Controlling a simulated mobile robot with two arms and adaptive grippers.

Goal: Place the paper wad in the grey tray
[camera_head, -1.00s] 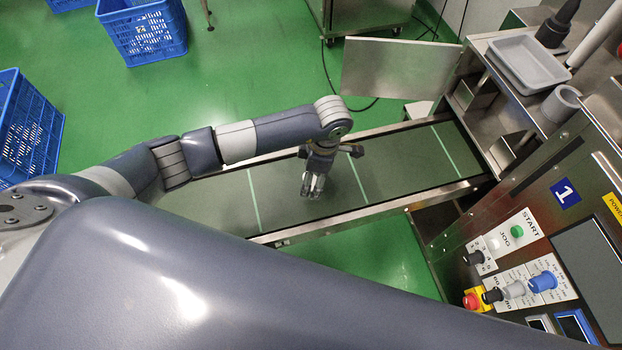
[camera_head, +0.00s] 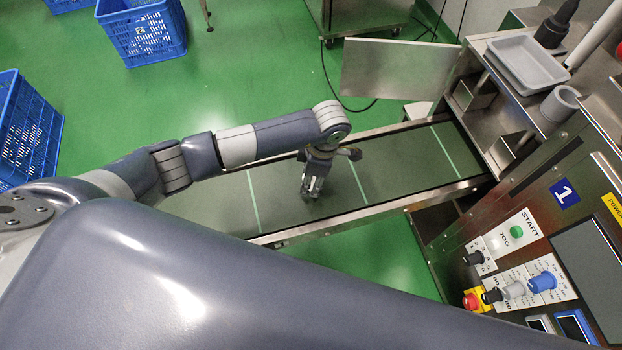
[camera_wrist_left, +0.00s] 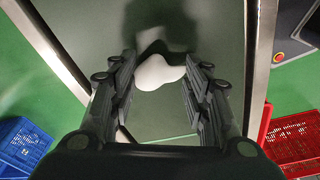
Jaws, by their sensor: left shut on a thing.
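My left gripper (camera_head: 311,195) is over the dark conveyor belt, pointing down. In the left wrist view its two fingers (camera_wrist_left: 158,85) are closed around the white paper wad (camera_wrist_left: 157,74), which is smooth and rounded. In the head view the wad is hidden by the fingers. The grey tray (camera_head: 528,62) is a shallow rectangular tray on the steel machine at the upper right, well away from my left gripper. It looks empty. My right gripper is not in view.
The conveyor belt (camera_head: 390,168) has pale cross lines and metal side rails. A grey cup-like cylinder (camera_head: 561,103) stands beside the tray. The control panel (camera_head: 518,262) is at the right. Blue crates (camera_head: 143,30) stand on the green floor.

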